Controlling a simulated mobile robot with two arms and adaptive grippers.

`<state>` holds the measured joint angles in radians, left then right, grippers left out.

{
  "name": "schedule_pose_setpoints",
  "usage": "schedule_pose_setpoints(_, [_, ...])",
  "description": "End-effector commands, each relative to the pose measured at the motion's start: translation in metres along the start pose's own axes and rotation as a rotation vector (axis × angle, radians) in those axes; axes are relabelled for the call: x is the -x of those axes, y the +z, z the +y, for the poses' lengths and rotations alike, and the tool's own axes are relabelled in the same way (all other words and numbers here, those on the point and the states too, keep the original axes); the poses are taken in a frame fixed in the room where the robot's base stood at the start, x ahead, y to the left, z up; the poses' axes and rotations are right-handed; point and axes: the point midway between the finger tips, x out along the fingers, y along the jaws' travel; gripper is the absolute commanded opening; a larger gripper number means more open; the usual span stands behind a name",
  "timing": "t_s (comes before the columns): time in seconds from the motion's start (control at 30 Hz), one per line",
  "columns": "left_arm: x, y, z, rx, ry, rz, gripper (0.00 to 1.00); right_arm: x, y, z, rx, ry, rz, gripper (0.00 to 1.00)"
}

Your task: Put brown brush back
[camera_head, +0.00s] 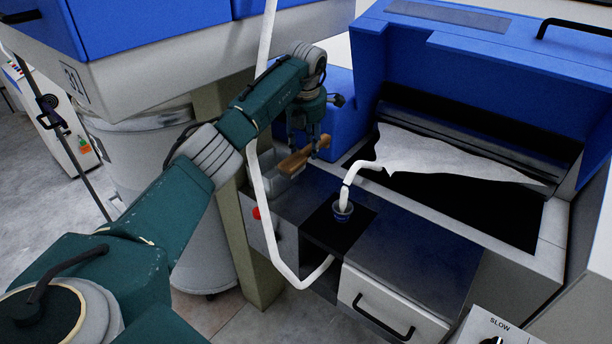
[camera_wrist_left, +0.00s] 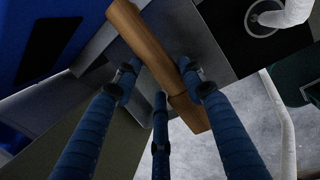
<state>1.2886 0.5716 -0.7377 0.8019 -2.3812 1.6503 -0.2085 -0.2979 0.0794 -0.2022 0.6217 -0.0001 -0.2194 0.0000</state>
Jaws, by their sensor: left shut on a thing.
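The brown brush (camera_head: 302,157) is a wooden piece held at the end of my left gripper (camera_head: 308,143). My left gripper is shut on it, above a light grey tray-like holder (camera_head: 268,163) at the left end of the machine's dark top. In the left wrist view the brush (camera_wrist_left: 150,45) runs slantwise between the fingers of my left gripper (camera_wrist_left: 160,80). Its bristles cannot be made out. Whether it touches the holder cannot be told. My right gripper is not in view.
A red button (camera_head: 256,213) sits on the front panel. A blue machine cover (camera_head: 480,80) rises behind. The dark top (camera_head: 410,240) at the right is clear.

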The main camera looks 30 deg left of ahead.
Motion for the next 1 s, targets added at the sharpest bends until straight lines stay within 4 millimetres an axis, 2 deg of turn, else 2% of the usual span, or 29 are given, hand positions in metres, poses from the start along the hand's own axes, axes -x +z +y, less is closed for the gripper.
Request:
schedule_pose_setpoints(0.1, [-0.029, -0.006, -0.007, -0.002, -0.003, 0.004, 0.2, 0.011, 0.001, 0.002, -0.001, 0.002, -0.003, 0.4])
schedule_pose_setpoints(0.2, [-0.049, -0.009, -0.011, -0.003, -0.004, 0.002, 0.2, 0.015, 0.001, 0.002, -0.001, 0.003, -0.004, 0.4])
schedule_pose_setpoints(0.47, [-0.075, -0.012, -0.015, -0.003, -0.003, 0.0, 0.2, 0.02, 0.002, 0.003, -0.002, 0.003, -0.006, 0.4])
schedule_pose_setpoints(0.63, [-0.101, -0.017, -0.02, -0.002, -0.004, 0.001, 0.2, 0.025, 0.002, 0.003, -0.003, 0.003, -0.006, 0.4])
schedule_pose_setpoints(0.77, [-0.11, -0.018, -0.022, -0.004, -0.002, -0.002, 0.2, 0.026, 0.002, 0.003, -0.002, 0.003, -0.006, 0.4])
schedule_pose_setpoints(1.0, [-0.111, -0.018, -0.021, -0.004, -0.001, -0.002, 0.2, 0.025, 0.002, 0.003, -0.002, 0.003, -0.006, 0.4])
